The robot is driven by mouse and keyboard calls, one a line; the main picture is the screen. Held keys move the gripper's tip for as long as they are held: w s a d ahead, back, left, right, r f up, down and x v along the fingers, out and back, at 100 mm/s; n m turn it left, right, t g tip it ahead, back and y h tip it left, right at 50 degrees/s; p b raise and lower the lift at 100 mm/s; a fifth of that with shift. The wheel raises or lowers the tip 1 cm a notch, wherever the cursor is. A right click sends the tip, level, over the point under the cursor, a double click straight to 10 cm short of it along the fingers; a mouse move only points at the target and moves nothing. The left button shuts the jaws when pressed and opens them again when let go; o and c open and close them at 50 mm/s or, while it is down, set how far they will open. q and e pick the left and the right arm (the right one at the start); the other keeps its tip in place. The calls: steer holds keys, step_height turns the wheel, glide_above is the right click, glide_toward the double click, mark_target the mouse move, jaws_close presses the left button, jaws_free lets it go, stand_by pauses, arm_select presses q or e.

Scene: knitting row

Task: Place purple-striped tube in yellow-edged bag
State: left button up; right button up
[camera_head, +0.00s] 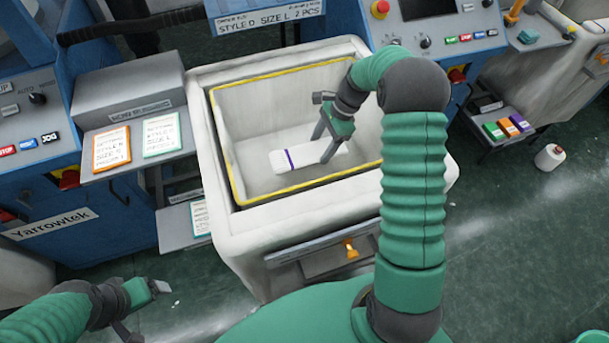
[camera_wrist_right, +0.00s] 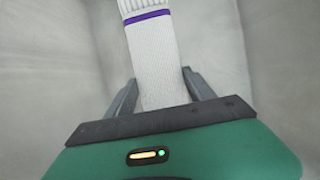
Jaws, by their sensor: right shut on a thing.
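The white knitted tube with a purple stripe (camera_head: 290,157) is inside the yellow-edged bag (camera_head: 222,262), low over its floor. In the right wrist view the tube (camera_wrist_right: 151,55) runs up from between the fingers, with its purple band near the ribbed end. My right gripper (camera_head: 325,143) reaches down into the bag and is shut on the tube; its jaws (camera_wrist_right: 158,95) are on both sides of the fabric. I cannot tell whether the tube touches the bag floor. My left gripper (camera_head: 145,310) is low at the left, apart from the bag; its fingers are unclear.
Blue machines with control panels stand behind and left of the bag. A grey box with order cards (camera_head: 110,148) is left. At right, a low shelf holds orange, green and purple blocks (camera_head: 508,127), and a white cone (camera_head: 549,157) stands on the floor.

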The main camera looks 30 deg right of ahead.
mark_target(316, 172)
step_height(316, 172, down, 10)
steer(key=shift+s+r+b, duration=0.1)
steer(key=shift+s+b, duration=0.05)
steer(key=shift+b, duration=0.4)
steer(key=shift+a, duration=0.1)
steer(key=o, duration=1.3)
steer(key=p+v, duration=0.1)
steer(key=v, duration=1.1)
steer(key=shift+s, duration=0.1)
